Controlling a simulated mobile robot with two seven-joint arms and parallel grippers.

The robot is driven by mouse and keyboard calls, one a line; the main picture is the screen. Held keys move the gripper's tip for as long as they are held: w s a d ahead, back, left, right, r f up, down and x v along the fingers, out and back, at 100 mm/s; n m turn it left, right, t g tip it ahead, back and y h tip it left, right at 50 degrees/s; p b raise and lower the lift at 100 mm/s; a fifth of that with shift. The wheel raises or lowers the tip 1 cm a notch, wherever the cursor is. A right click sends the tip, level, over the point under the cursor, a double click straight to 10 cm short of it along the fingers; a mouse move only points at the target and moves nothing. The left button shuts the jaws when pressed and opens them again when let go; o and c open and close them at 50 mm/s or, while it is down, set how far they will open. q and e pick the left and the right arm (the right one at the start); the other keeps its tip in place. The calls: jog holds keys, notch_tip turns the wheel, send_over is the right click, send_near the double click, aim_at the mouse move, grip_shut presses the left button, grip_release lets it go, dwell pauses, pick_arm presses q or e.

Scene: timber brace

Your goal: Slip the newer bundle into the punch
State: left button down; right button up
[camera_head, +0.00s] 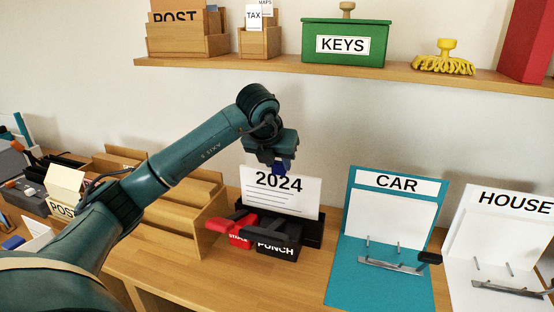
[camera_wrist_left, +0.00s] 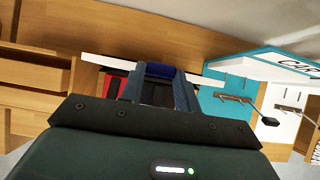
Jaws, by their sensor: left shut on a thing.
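A white paper bundle marked 2024 (camera_head: 300,196) stands nearly upright at the black punch (camera_head: 278,250) on the desk. My left gripper (camera_head: 281,168) is shut on the bundle's top edge from above. In the left wrist view the bundle is a thin white strip (camera_wrist_left: 103,62) running between the fingers of the left gripper (camera_wrist_left: 160,75). The bundle's lower edge is hidden behind the punch's dark body, so I cannot tell whether it sits in the slot or just above it. My right gripper is not in view.
A red stapler (camera_head: 240,236) lies left of the punch, close to a wooden tray rack (camera_head: 205,205). A teal CAR binder (camera_head: 378,275) and a white HOUSE binder (camera_head: 495,225) stand open to the right. A shelf (camera_head: 270,66) with boxes runs above.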

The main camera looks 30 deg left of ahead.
pick_arm(q)
jog(key=shift+f+b, duration=0.8)
jog(key=shift+f, duration=0.35)
jog(key=shift+c, duration=2.3)
grip_release()
notch_tip(320, 180, up, 8)
jog(key=p, duration=0.6)
